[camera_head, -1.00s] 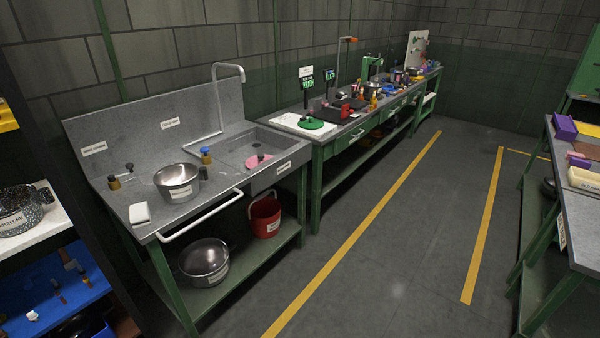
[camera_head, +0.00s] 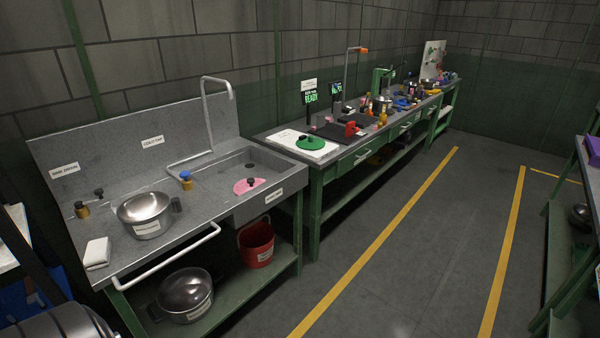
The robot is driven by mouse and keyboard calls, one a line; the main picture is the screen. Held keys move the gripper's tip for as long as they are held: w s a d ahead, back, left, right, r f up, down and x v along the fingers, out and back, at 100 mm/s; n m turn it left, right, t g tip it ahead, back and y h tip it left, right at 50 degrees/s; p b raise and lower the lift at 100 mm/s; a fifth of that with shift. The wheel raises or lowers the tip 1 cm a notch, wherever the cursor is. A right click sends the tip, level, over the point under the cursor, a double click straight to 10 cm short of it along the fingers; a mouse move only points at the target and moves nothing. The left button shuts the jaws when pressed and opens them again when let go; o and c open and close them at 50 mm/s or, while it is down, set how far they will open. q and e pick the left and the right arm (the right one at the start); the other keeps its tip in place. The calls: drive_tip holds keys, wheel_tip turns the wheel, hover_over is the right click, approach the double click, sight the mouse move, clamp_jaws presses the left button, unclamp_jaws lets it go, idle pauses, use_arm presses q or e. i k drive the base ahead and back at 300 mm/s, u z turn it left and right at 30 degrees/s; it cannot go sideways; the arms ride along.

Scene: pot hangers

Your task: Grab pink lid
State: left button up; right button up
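The pink lid (camera_head: 243,187) is a round disc with a dark knob on it. It lies in the grey sink basin (camera_head: 219,196) on the left-hand counter, towards the basin's front. A second lid, green (camera_head: 311,142), sits on a white board on the bench beyond. Neither of my grippers shows in the head view, so their state cannot be seen.
A steel pot (camera_head: 146,214) and a white cloth (camera_head: 97,253) are on the counter left of the sink. A white rail (camera_head: 170,255) runs along its front. A red bucket (camera_head: 256,243) and another pot (camera_head: 185,295) sit below. Floor to the right is clear.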

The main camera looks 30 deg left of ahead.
sight(242, 186)
drive_tip(key=z, duration=0.15)
drive_tip(key=i, duration=2.25)
drive_tip(key=u, duration=0.35)
drive_tip(key=i, duration=1.15)
drive_tip(key=u, duration=1.8)
drive_tip(key=i, duration=0.95)
drive_tip(key=u, duration=0.95)
